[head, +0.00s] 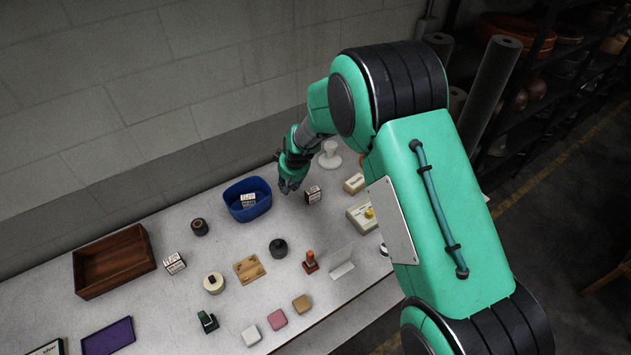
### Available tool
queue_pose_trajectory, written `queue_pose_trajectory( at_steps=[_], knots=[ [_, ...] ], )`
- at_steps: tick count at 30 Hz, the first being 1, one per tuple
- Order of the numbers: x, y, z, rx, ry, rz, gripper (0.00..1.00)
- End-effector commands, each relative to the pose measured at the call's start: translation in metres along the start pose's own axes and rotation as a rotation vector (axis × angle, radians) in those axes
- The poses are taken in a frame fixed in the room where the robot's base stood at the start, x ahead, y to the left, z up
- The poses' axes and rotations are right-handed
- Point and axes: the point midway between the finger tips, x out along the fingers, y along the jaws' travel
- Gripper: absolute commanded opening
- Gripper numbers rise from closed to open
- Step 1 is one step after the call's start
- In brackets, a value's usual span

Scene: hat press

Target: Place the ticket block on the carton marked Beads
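Small white-and-dark printed boxes stand at several places: one (313,194) right of the blue bin, one (174,262) near the wooden tray, and one (248,200) inside the bin. A cream box (354,183) and a larger cream box (359,216) with a yellow item on it stand at the right. The print is too small to read, so I cannot tell which is the Beads carton or which thing is the ticket block. My gripper (290,187) points down between the blue bin and the nearest printed box. Its fingers are too small to judge; I see nothing held.
The blue bin (236,213) and wooden tray (113,284) stand towards the wall. A purple tray (108,337), dark round pot (278,247), red-and-orange stamp (310,262), wooden board (249,269) and white, pink and tan blocks (277,319) are spread in front. My arm hides the table's right end.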

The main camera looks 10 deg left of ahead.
Motion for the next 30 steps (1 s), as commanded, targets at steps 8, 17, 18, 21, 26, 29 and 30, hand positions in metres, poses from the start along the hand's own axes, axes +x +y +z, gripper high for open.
queue_pose_trajectory(
  at_steps=[8,17,18,21,26,29,30],
  knots=[
    [-0.041,0.000,-0.019,-0.001,-0.029,0.002,0.03],
    [-0.084,0.008,-0.027,0.001,-0.084,0.005,0.03],
    [-0.086,0.015,-0.023,0.003,-0.090,0.006,0.03],
    [-0.090,0.030,-0.010,0.004,-0.109,0.007,0.03],
    [-0.101,0.062,0.018,0.007,-0.151,0.009,0.03],
    [-0.111,0.087,0.043,0.009,-0.186,0.011,0.03],
    [-0.116,0.098,0.054,0.009,-0.201,0.012,0.03]
  ],
)
